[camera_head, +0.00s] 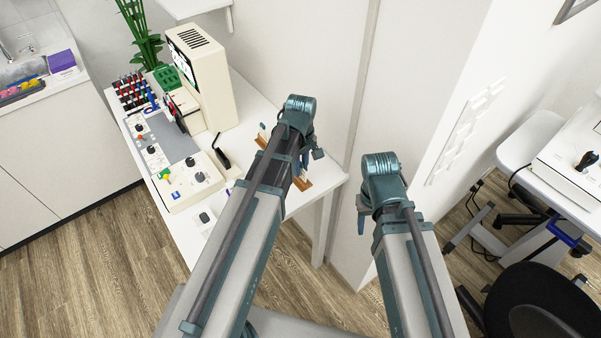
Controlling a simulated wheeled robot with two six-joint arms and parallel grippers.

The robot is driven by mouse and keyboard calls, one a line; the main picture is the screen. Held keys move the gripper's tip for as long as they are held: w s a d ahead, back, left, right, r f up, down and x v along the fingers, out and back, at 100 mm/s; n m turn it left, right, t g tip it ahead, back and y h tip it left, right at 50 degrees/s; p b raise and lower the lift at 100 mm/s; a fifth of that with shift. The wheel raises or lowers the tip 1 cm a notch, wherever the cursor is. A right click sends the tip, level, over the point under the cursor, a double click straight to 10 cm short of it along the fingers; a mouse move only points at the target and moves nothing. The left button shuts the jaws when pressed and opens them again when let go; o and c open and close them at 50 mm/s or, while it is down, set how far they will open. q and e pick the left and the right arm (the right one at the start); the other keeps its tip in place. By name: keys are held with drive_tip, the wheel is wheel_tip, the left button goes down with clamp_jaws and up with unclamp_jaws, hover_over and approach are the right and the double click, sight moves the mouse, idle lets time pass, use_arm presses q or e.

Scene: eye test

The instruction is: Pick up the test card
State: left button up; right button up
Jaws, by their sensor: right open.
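I cannot pick out the test card for certain in the head view. My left arm reaches over the right part of the white table (203,222). My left gripper (305,165) points down there, mostly hidden behind its own arm, so its jaws cannot be made out. A brown wooden piece (303,184) shows beside it on the table; I cannot tell whether they touch. My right gripper (361,221) is open, to the right of the table and mostly hidden by its arm. Nothing shows in it.
A beige machine with a screen (213,75), a control box with knobs (187,182), a grey mat (178,147) and a rack of coloured items (131,92) crowd the table's left. A black chair (540,300) stands at lower right. Walls close off the back.

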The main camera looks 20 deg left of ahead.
use_arm(q)
clamp_jaws()
drive_tip(key=shift+r, duration=0.1)
